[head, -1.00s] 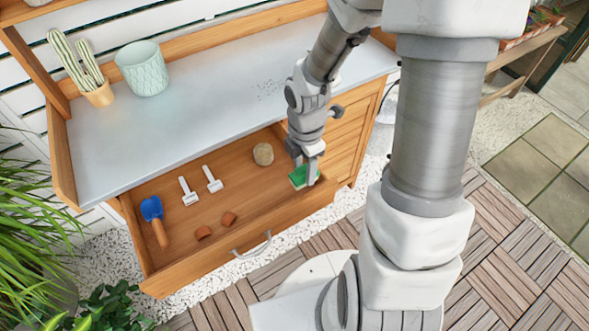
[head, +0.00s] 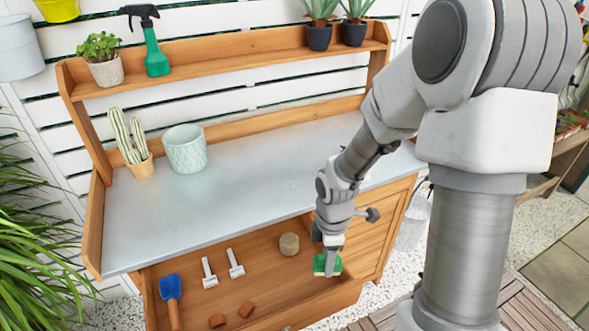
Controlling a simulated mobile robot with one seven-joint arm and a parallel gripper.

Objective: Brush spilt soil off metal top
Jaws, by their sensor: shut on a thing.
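The grey metal top (head: 235,215) covers the wooden potting bench. Faint dark specks of soil (head: 303,181) lie on it right of the middle, left of my arm. My gripper (head: 328,262) points down at the right end of the open drawer. It is shut on a small green block that looks like a brush (head: 321,265). The brush is below the level of the metal top, and its underside is hard to make out. I cannot tell whether it touches the drawer floor.
The open drawer (head: 265,268) holds a blue scoop (head: 171,289), two white tools, a round tan thing (head: 289,245) and brown pieces. A pale green pot (head: 185,150) and a cactus pot (head: 139,166) stand at the metal top's back left. Its middle is clear.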

